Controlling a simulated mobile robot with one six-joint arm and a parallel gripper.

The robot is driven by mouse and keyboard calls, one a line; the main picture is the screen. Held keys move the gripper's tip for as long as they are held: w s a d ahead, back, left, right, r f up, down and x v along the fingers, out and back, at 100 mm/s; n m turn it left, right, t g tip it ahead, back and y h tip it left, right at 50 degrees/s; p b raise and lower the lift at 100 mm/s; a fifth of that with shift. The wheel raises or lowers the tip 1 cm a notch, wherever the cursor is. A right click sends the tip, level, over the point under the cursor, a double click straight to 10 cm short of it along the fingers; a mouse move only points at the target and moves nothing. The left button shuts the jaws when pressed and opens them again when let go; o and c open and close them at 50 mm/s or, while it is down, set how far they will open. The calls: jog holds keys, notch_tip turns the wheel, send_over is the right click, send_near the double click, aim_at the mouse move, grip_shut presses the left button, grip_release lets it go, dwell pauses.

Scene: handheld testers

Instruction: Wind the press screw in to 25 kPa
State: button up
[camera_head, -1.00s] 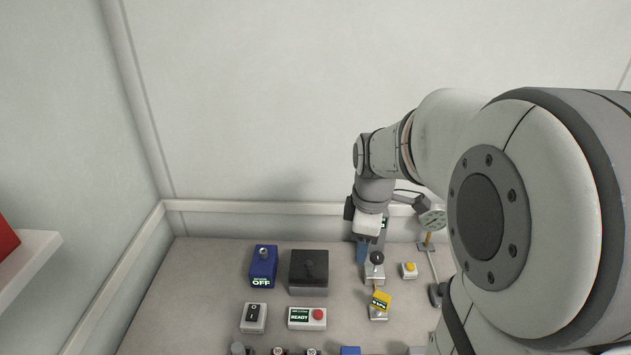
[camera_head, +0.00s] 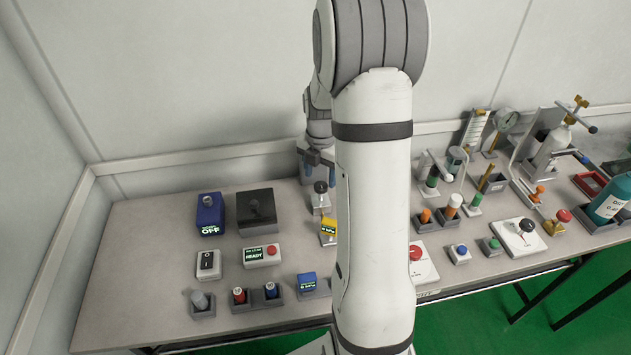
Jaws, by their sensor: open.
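A small grey stand with a black round knob (camera_head: 321,187) on top is at the back of the bench; it looks like the press screw. A yellow tester (camera_head: 328,227) sits just in front of it, its small display reading what looks like 0 kPa. A blue tester (camera_head: 307,281) with a similar display sits in a dark holder nearer the front. Contact with the knob cannot be told. My arm hides the bench just right of the testers.
Left are a blue OFF box (camera_head: 209,215), a black box (camera_head: 256,212), a rocker switch (camera_head: 208,264) and a READY box (camera_head: 262,255). Capped holders (camera_head: 255,294) line the front edge.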

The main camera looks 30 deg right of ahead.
aim_at(321, 191)
jog(key=shift+f, duration=1.25)
